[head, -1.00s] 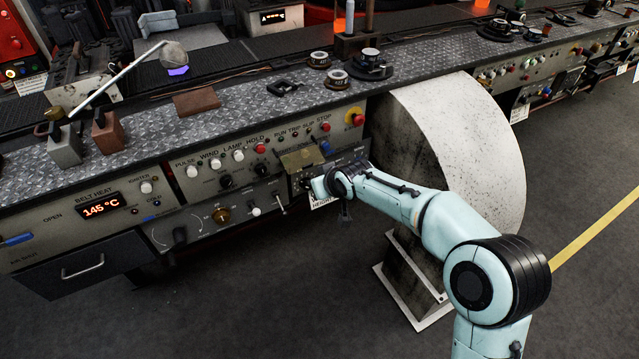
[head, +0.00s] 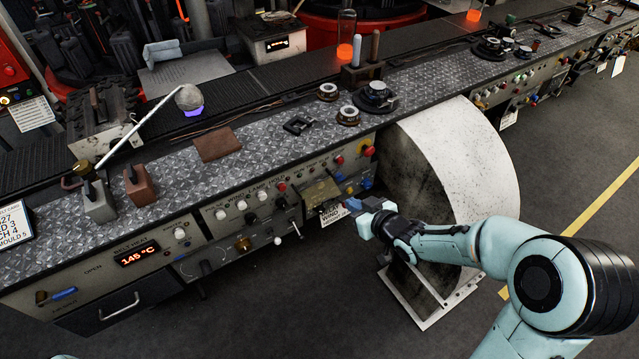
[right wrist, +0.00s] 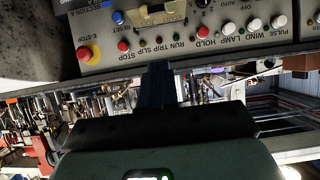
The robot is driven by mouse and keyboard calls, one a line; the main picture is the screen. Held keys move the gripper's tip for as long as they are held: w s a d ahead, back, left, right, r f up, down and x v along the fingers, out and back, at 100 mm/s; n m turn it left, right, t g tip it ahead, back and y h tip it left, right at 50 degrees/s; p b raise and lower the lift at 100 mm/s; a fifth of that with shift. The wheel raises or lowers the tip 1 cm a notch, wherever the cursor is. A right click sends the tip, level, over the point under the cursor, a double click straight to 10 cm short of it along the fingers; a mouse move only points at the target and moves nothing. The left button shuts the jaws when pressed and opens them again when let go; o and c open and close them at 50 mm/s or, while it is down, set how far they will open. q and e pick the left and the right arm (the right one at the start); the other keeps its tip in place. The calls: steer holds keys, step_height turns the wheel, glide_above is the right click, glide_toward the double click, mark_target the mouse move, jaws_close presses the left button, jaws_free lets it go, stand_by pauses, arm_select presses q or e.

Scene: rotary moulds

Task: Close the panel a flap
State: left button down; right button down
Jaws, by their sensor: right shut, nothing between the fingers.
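The panel's flap is a small olive-tan cover (head: 320,191) on the sloping control panel (head: 270,212), between the dark knobs and the red and blue buttons. How far it stands open is hard to tell. In the right wrist view the panel appears upside down, with a tan piece (right wrist: 160,20) around START lettering at the top. My right gripper (head: 355,204) is just right of the flap and slightly lower in the picture, apart from it, with its jaws shut and empty. In the right wrist view its dark fingers (right wrist: 157,85) point at the panel. My left gripper is out of view.
The red emergency-stop knob (head: 368,151) sits at the panel's right end. A large pale drum guard (head: 465,160) stands right of it, near my right arm. A metal-plate ledge (head: 260,130) above carries blocks and round moulds. The floor in front is clear.

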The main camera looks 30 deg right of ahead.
glide_toward(321, 192)
steer(key=w, duration=0.2)
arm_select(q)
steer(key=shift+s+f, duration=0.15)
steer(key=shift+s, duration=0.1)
arm_select(e)
steer(key=shift+w+a+f, duration=0.1)
steer(key=shift+w+f, duration=0.1)
steer(key=shift+f, duration=0.65)
arm_select(q)
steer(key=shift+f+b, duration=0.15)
steer(key=shift+b, duration=0.25)
arm_select(e)
steer(key=shift+f, duration=0.1)
